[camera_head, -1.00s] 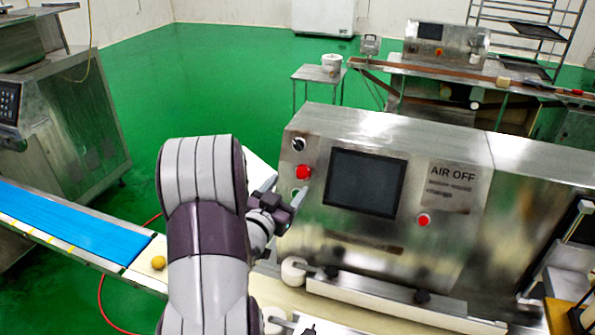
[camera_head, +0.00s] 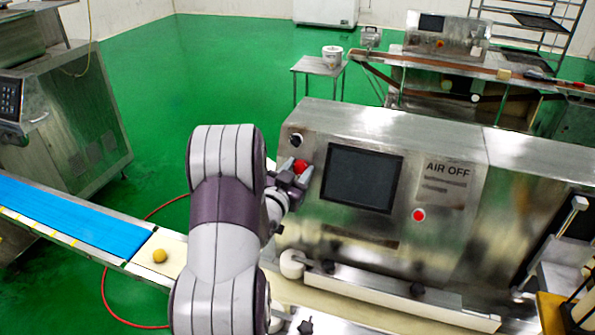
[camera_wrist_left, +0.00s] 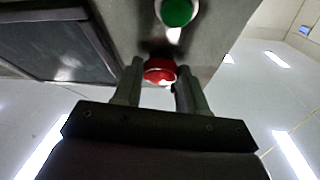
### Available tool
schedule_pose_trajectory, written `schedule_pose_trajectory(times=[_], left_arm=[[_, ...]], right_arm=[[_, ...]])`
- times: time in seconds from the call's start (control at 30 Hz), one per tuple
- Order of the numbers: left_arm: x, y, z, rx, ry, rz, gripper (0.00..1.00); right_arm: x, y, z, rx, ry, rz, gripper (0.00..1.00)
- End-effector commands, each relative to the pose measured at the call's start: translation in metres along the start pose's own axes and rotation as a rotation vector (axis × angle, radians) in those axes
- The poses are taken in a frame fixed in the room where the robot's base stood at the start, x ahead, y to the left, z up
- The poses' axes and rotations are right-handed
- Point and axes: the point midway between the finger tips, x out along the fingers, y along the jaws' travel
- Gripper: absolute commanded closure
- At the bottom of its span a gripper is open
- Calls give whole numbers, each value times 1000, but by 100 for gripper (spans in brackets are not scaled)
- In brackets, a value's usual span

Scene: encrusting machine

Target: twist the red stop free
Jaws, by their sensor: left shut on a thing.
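The red stop (camera_head: 301,166) is a round red knob on the left of the machine's steel front panel, beside the dark screen. It also shows in the left wrist view (camera_wrist_left: 160,70), between the two fingers. My left gripper (camera_head: 293,176) is at the panel, shut on the red stop, with a finger on either side of it. The gripper covers the lower part of the stop in the head view. The left wrist view shows the fingers (camera_wrist_left: 158,82) from behind. My right gripper is not in view.
A green button (camera_wrist_left: 177,11) sits close to the stop. A black knob (camera_head: 296,140) is above it in the head view. The dark screen (camera_head: 362,179) is to the right, with another red button (camera_head: 418,215) beyond it. A conveyor (camera_head: 70,217) with a dough ball (camera_head: 159,256) lies at left.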

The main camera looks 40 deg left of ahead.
Motion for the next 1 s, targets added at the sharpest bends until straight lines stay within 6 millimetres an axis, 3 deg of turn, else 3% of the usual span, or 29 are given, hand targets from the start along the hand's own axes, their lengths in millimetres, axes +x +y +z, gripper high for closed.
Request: schedule_pose_trajectory(times=[0.27,0.6,1.0], left_arm=[[-1,0,4,62,-3,32,89],[0,-2,5,289,-4,147,89],[0,-4,2,533,-6,274,89]], right_arm=[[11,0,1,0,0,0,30],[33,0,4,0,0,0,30],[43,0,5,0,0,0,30]])
